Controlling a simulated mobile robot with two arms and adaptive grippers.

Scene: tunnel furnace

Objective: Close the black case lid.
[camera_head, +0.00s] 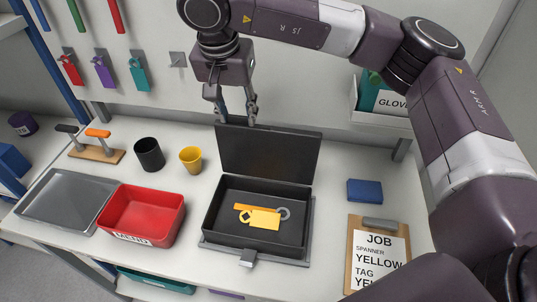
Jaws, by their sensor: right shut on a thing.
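The black case (215,218) stands on the white bench with its lid (270,153) upright at the back. Inside it lie a yellow tag (263,220) and a spanner with an orange handle and a grey ring end (283,213). A latch (249,258) shows at the front edge. My right gripper (238,118) reaches down to the lid's top edge near its left corner and is shut on the lid there. The fingertips partly hide that edge. My left gripper is not in view.
Left of the case are a red bin (133,238), a grey tray (50,213), a black cup (149,154) and a yellow cup (190,160). A clipboard (353,240) and blue block (365,191) lie to the right. My right arm spans the upper right.

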